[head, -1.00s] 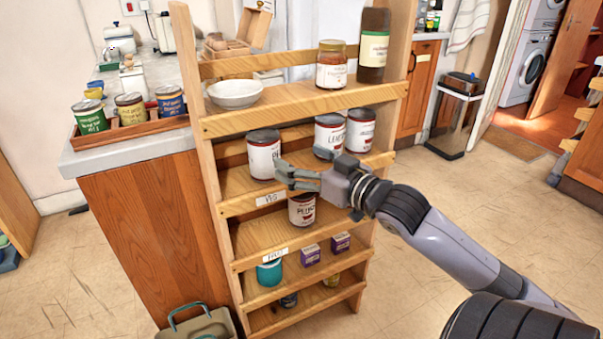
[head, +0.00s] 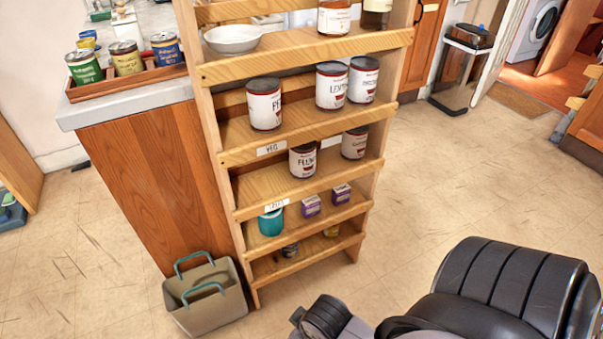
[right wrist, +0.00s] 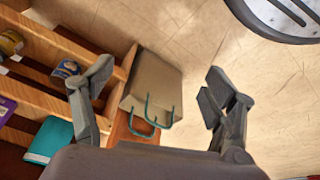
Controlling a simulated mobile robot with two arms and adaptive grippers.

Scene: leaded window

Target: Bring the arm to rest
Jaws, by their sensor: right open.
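My right arm (head: 490,290) is folded low at the bottom right in the head view, away from the shelf. Its gripper is out of the head view. In the right wrist view my right gripper (right wrist: 155,95) is open and empty, its two fingers spread wide above the floor. A grey-brown basket with teal handles (right wrist: 152,85) shows beyond and between the fingers, apart from them. My left gripper is not in view.
A wooden shelf rack (head: 300,133) holds several white-labelled cans, a teal tin (head: 271,222), purple boxes and a white bowl (head: 233,39). The basket (head: 205,297) stands on the floor beside the rack. Floor to the right is clear.

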